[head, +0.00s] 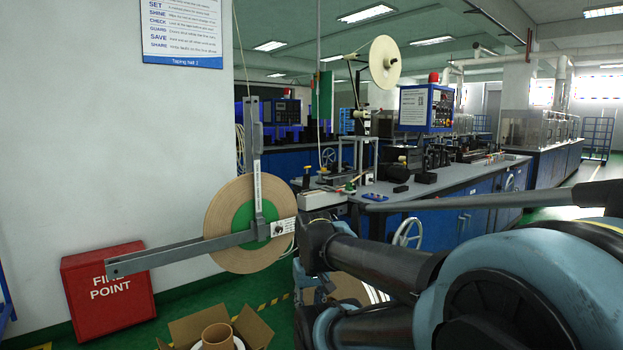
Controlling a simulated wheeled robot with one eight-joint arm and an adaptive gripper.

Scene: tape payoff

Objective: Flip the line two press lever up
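I cannot pick out the line two press lever for certain. A small black upright part with a yellow top (306,174) stands at the near left end of the blue workbench (480,211). Small red and green parts (350,188) lie close to its right, too small to make out. My arm (375,265) fills the lower right, its dark links reaching toward the middle in front of the bench. I cannot make out my gripper or its fingers.
A large tape reel (226,215) on a grey metal frame (180,251) stands left of my arm. A red fire point box (108,290) and an open cardboard box (190,328) are on the green floor. A control panel (426,108) stands over the bench.

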